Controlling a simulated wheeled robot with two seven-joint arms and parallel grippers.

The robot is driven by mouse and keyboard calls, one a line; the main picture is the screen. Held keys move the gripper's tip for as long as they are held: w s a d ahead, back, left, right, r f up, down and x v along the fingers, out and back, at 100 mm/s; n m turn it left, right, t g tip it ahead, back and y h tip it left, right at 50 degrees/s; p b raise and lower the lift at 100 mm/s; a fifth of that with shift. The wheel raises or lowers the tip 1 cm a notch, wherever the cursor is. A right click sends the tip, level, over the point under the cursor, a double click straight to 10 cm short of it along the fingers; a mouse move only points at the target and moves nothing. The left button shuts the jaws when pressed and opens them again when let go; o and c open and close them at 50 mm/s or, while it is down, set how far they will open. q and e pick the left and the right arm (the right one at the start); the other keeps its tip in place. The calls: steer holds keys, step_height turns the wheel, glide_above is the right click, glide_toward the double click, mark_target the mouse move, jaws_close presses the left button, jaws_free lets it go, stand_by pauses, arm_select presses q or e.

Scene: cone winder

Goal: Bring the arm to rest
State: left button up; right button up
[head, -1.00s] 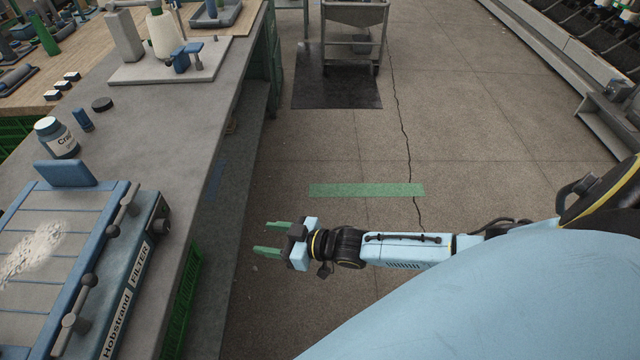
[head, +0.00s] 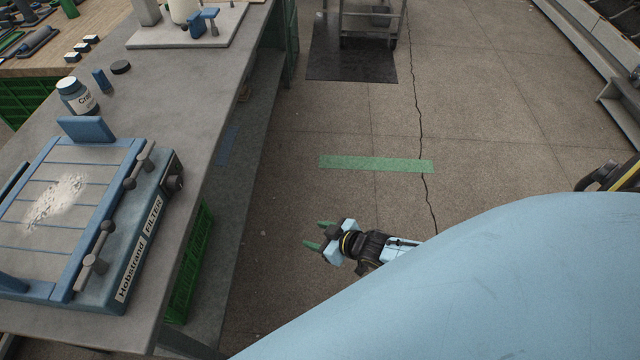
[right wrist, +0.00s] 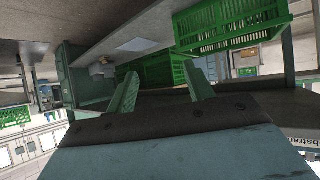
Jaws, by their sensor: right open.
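My right gripper (head: 315,237) is open and empty, with two green fingers pointing left over the bare floor. It is to the right of the grey table (head: 213,90) and apart from it. In the right wrist view its two green fingers (right wrist: 162,92) stand apart with nothing between them. Most of the right arm is hidden behind my light blue body. My left gripper does not show.
A filter unit (head: 150,225) with white powder and a jar (head: 77,97) stand on the table. A green crate (head: 190,265) sits beneath it. A trolley (head: 372,22) stands at the back on a dark mat (head: 340,62). Floor around the green tape (head: 376,163) is clear.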

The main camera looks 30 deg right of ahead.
stand_by(0.5)
arm_select(q)
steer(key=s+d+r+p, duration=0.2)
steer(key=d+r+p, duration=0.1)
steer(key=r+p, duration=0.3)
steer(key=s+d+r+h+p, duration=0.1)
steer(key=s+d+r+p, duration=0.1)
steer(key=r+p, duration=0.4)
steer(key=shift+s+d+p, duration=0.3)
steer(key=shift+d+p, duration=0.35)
steer(key=shift+p, duration=0.4)
arm_select(e)
steer(key=s+f+m+g+h, duration=0.1)
steer(key=s+g, duration=0.3)
steer(key=s, duration=1.4)
steer(key=s+d+f+m+g+h, duration=0.1)
steer(key=s+f+g+h, duration=0.2)
steer(key=s, duration=1.5)
steer(key=shift+s+d+f+m+g, duration=0.15)
steer(key=shift+s+f+m+g, duration=0.15)
steer(key=shift+f+g, duration=0.7)
